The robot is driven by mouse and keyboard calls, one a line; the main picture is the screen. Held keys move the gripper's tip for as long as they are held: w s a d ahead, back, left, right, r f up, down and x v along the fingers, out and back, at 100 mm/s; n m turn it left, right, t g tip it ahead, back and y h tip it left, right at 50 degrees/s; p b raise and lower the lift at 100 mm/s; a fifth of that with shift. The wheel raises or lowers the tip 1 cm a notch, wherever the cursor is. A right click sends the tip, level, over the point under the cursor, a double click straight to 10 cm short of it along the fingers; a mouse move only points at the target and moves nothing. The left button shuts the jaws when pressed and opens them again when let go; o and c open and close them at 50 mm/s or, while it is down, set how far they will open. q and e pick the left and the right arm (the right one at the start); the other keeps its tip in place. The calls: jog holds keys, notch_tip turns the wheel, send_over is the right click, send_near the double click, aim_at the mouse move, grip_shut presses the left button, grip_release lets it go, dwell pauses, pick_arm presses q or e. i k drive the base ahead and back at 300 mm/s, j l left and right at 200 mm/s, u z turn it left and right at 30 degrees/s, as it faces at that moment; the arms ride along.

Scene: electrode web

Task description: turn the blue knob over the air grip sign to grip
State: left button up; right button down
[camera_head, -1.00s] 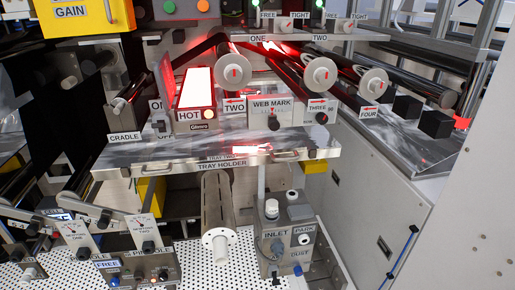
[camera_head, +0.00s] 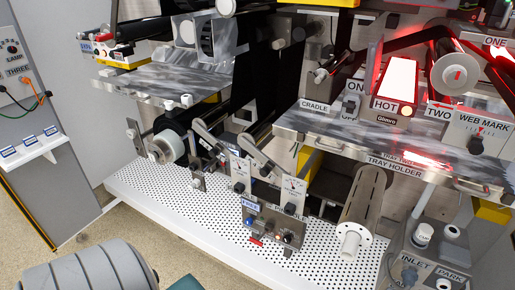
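A small grey control box (camera_head: 273,224) stands on the white perforated deck, below the middle of the view. A small blue knob (camera_head: 249,223) sits on its left part, beneath a blue label (camera_head: 250,205). The label is too small to read surely, and I cannot tell which way the knob points. A dark knob (camera_head: 287,237) and other small controls sit to its right on the same face. No air grip sign can be read.
Two dial gauges on levers rise behind the box. Open floor (camera_head: 30,250) lies at left.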

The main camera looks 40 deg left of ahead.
aim_at(249, 221)
jog(key=u, duration=1.5)
